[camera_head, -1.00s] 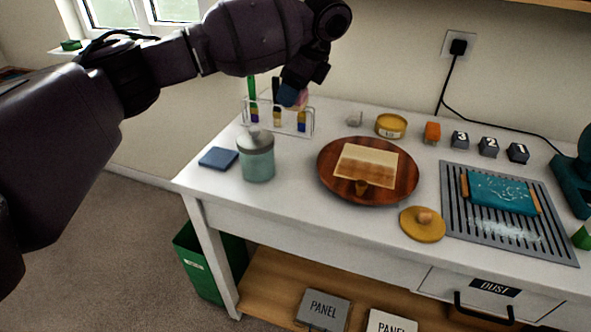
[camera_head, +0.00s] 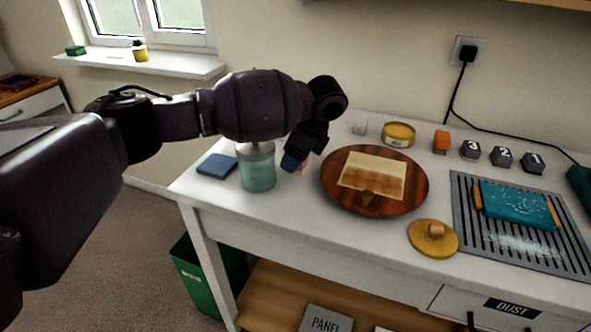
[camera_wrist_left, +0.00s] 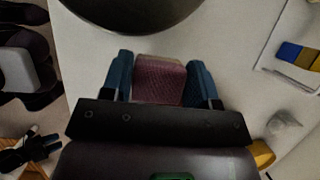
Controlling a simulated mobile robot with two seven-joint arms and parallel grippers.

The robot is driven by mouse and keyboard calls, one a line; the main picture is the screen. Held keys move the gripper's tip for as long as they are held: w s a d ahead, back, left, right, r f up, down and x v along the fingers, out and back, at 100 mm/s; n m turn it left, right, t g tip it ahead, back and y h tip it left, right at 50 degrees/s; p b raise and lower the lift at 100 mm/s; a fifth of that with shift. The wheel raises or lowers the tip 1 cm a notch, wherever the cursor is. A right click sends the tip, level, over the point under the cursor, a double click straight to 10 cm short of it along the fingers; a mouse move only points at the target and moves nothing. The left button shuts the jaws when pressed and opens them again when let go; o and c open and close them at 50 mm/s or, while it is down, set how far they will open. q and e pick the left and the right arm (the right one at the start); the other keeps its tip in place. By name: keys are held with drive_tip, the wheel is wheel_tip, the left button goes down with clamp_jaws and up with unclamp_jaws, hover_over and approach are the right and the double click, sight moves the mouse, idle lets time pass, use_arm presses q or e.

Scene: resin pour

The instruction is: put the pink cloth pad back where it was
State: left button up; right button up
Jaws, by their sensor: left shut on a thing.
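The pink cloth pad (camera_wrist_left: 158,80) is between the blue fingers of my left gripper (camera_wrist_left: 160,72) in the left wrist view. The gripper is shut on it. In the head view my left gripper (camera_head: 296,163) points down, low over the white table (camera_head: 275,215), between the teal jar and the round wooden board. Only a sliver of the pink pad (camera_head: 304,168) shows there, beside the blue fingertip. I cannot tell whether the pad touches the table.
The teal jar (camera_head: 258,172) stands close left of the gripper, with a blue pad (camera_head: 217,165) further left. The round wooden board (camera_head: 335,190) is close right. A yellow lid (camera_head: 420,242) and grey slatted tray (camera_head: 478,232) lie further right. My arm hides the tube rack in the head view.

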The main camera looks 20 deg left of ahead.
use_arm(q)
wheel_tip(320, 180, down, 4)
drive_tip(key=shift+r+b, duration=0.2)
drive_tip(key=shift+b, duration=0.1)
drive_tip(key=shift+f, duration=0.25)
drive_tip(key=shift+r, duration=0.15)
drive_tip(key=o, duration=0.8)
drive_tip(key=shift+o, duration=0.5)
drive_tip(key=p+v, duration=0.2)
drive_tip(key=v, duration=1)
